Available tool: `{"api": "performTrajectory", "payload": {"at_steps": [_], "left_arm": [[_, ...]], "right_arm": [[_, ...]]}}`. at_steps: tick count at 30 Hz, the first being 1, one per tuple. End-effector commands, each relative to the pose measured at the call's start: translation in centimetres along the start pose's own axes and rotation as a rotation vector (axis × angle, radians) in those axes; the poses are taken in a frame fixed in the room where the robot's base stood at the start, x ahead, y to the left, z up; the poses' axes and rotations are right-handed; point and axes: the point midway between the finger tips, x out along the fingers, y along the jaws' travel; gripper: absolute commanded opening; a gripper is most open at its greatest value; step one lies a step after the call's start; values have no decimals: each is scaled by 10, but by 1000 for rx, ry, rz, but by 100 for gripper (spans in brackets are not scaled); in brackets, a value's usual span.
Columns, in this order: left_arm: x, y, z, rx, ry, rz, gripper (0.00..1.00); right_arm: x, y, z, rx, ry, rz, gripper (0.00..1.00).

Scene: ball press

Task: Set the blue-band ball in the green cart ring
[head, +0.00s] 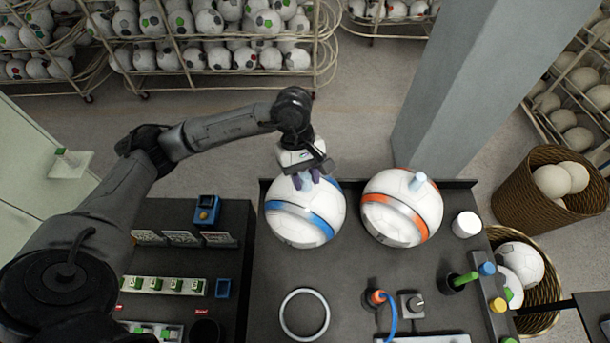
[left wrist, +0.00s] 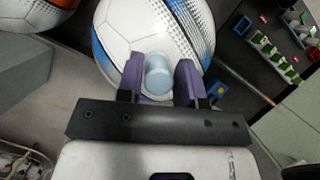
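The blue-band ball (head: 290,226), white with a blue stripe, sits on the dark table (head: 262,275); it fills the top of the left wrist view (left wrist: 125,25). A pale blue knob (left wrist: 158,76) stands out of it. My left gripper (head: 307,177) is over the ball, its purple fingers (left wrist: 160,80) on either side of the knob with what look like narrow gaps. The ball rests on the table, not lifted. I cannot make out a green cart ring in either view. My right gripper is not in view.
An orange-band ball (head: 389,222) with its own knob sits close right of the blue-band ball. A white ring (head: 304,315) lies nearer on the table.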

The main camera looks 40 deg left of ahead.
Motion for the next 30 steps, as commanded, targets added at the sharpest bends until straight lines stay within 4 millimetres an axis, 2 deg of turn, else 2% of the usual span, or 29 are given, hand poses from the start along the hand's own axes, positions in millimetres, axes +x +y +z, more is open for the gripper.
{"api": "performTrajectory", "payload": {"at_steps": [1, 5, 13, 17, 18, 30], "left_arm": [[0, 0, 0, 0, 0, 0, 39], [0, 0, 0, 0, 0, 0, 51], [-2, 0, 1, 0, 0, 0, 52], [-8, 0, 3, 0, 0, 0, 52], [-10, 1, 2, 0, 1, 3, 52], [-84, 1, 1, 0, 2, 5, 52]], "right_arm": [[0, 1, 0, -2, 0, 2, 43], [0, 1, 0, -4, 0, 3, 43], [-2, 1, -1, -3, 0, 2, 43], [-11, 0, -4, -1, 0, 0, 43], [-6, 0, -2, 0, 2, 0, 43], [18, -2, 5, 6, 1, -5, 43]]}}
